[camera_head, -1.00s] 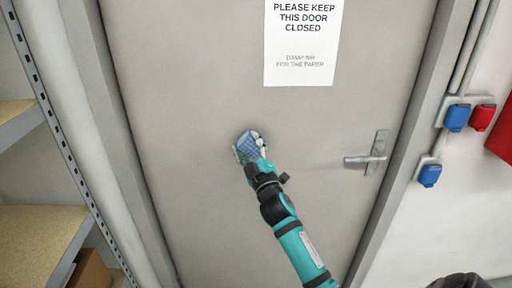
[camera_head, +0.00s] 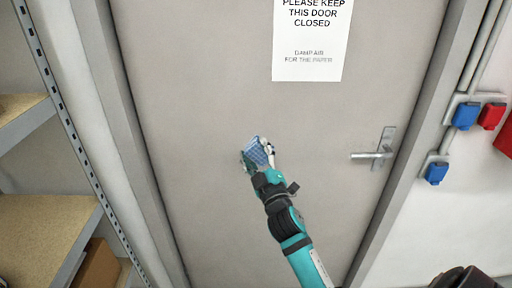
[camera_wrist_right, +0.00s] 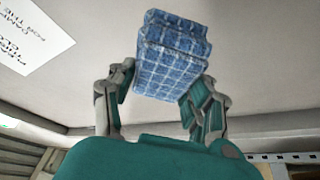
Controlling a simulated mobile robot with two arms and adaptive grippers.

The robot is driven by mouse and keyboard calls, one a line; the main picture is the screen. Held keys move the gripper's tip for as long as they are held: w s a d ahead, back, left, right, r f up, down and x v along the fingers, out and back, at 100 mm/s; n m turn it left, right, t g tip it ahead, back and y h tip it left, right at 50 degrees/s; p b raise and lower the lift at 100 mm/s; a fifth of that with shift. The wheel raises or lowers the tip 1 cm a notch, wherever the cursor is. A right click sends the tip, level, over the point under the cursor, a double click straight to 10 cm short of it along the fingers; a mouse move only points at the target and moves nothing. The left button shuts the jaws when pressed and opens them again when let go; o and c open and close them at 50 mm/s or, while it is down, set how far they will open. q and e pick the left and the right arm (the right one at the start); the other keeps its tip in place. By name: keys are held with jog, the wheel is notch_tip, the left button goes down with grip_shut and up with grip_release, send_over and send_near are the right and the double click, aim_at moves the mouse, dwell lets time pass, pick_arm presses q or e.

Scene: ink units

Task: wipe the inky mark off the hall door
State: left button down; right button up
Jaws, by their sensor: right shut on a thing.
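The grey hall door (camera_head: 220,80) fills the middle of the head view, with a lever handle (camera_head: 376,152) at its right side. My right gripper (camera_head: 258,158) is in front of the door, left of the handle and below the paper sign. It is shut on a folded blue checked cloth (camera_head: 258,150), which also shows between the fingers in the right wrist view (camera_wrist_right: 172,58). I cannot tell whether the cloth touches the door. No inky mark shows on the visible door; the part behind the cloth and arm is hidden. My left gripper is not in view.
A white paper sign (camera_head: 312,40) is on the upper door. Shelving (camera_head: 42,235) with a cardboard box (camera_head: 97,265) stands at the left. Blue sockets (camera_head: 466,115) and a red one (camera_head: 491,115) with pipes are on the wall at the right.

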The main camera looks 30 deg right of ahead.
dwell(0.3)
jog(key=shift+s+a, duration=0.4)
jog(key=shift+s, duration=0.25)
jog(key=shift+s+a, duration=0.4)
jog(key=shift+s, duration=0.25)
